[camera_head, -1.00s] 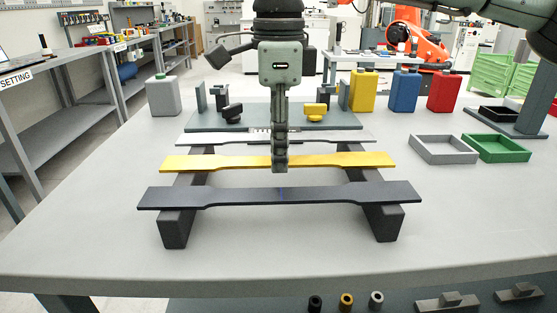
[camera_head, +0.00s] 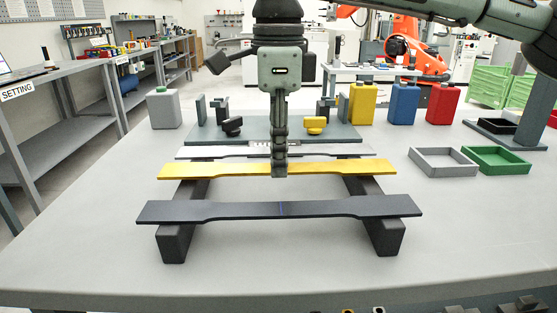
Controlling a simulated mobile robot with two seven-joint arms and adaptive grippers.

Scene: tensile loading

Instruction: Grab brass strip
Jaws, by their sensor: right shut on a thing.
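The brass strip (camera_head: 220,169) is a yellow dog-bone bar lying crosswise in the camera_head view, between a dark strip in front and a silver strip behind. My right gripper (camera_head: 280,170) points straight down at its narrow middle and is shut on it. The strip is level and appears slightly above the two dark support rails; the gap is small. The gripper hides the strip's centre. My left gripper is not in view.
The dark strip (camera_head: 340,207) and silver strip (camera_head: 210,152) lie across the rails (camera_head: 174,240). Behind stands a grey fixture plate (camera_head: 345,133) with uprights and knobs. Grey (camera_head: 443,162) and green (camera_head: 497,160) trays are at right. Coloured canisters (camera_head: 362,104) line the back.

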